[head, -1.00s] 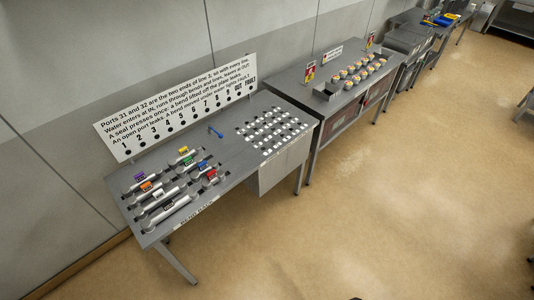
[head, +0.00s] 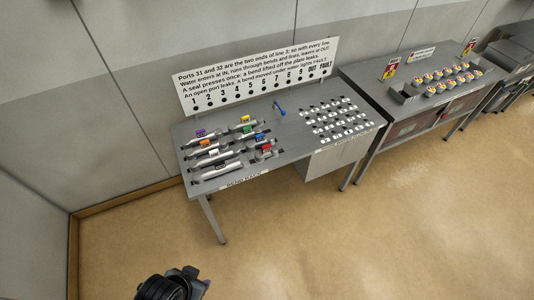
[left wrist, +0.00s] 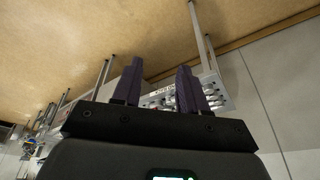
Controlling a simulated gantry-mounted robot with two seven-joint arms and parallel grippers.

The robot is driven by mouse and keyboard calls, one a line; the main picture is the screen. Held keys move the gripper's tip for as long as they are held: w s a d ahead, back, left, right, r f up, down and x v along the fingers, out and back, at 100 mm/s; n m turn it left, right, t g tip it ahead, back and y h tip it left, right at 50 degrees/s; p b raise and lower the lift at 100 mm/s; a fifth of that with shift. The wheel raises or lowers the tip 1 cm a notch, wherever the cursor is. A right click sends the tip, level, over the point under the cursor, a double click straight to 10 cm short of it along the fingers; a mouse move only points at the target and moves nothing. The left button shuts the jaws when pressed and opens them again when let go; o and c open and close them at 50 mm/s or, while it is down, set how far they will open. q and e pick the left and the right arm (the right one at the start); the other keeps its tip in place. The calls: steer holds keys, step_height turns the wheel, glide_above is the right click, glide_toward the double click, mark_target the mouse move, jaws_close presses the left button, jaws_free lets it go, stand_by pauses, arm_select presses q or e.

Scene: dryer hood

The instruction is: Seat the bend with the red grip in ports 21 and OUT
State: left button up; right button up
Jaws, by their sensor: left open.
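The bend with the red grip (head: 266,148) lies at the right front of the bend rack on the steel table, beside the bend with the blue grip (head: 261,138). The port plate (head: 345,120), with rows of white-marked ports, is on the right half of the same table. Its labels are too small to read, so I cannot pick out 21 and OUT. My left gripper (left wrist: 160,66) is open and empty in the left wrist view, apart from the table, which shows upside down behind its fingers. My right gripper is not in view.
Bends with purple, orange, yellow, green, white and black grips share the rack. A sign panel (head: 260,75) rises behind. A second table (head: 400,105) stands right. The floor in front is clear; a black part of my arm (head: 172,286) shows there.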

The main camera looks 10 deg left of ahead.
arm_select(q)
steer(key=shift+o, duration=0.4)
steer(key=o, duration=0.6)
